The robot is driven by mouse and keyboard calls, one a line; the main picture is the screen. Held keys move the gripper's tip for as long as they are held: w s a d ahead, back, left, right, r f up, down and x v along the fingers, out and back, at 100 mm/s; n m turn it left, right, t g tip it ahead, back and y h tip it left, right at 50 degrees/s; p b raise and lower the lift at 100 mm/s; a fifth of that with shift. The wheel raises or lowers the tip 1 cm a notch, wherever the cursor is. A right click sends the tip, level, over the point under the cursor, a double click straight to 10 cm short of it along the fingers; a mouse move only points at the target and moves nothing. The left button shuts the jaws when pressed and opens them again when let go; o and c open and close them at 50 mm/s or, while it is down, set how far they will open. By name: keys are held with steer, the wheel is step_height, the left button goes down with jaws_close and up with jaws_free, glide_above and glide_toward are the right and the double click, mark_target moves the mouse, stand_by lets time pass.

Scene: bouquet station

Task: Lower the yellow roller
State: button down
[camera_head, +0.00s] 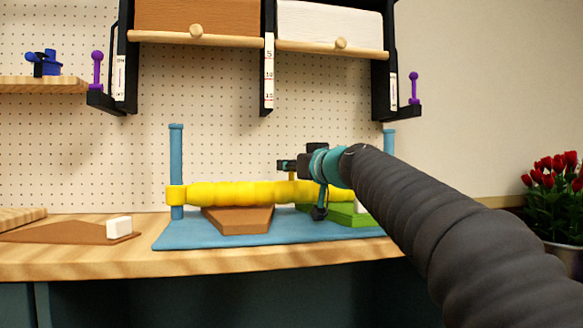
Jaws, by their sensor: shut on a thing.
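The yellow roller (238,193) lies level across two blue posts on a blue base (205,236). Its left end is around the left post (176,160), low down near the base. Its right end is hidden behind my arm. A brown block (238,219) and a green block (352,216) sit under the roller on the base.
A brown board with a white block (119,228) lies on the wooden table (120,262) at left. Shelf boxes (197,18) with wooden rails hang above, flanked by purple knobs (97,70). A blue item (45,63) sits on a left shelf. Red flowers (558,175) stand at right.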

steer(key=c, duration=0.9)
jaws_free()
steer(key=v, duration=1.2)
